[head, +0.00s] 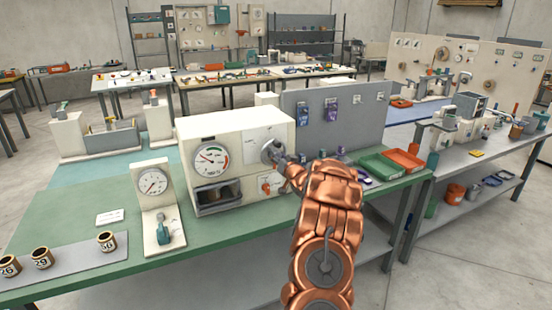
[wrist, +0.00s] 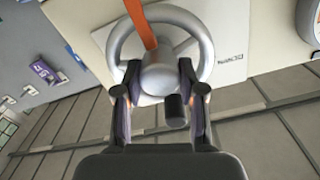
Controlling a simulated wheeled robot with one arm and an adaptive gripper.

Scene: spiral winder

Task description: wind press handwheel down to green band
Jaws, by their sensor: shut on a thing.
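The press is a cream box (head: 238,125) on the green bench, with a round dial (head: 212,158) on its front. The dial has coloured bands, green among them; the needle's exact reading is too small to tell. The grey handwheel (head: 268,151) is on the right of the press front. In the wrist view the handwheel (wrist: 196,32) faces me, with an orange strip across it and a dark handle (wrist: 175,111) sticking out. My gripper (head: 281,158) is at the wheel. In the wrist view its fingers (wrist: 159,75) are shut on the wheel, either side of its hub.
A smaller gauge stand (head: 153,182) with a teal lever is left of the press. An orange-red knob (head: 265,187) is below the wheel. A grey panel (head: 335,115) stands behind, and green (head: 384,167) and orange (head: 403,158) trays lie to the right.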

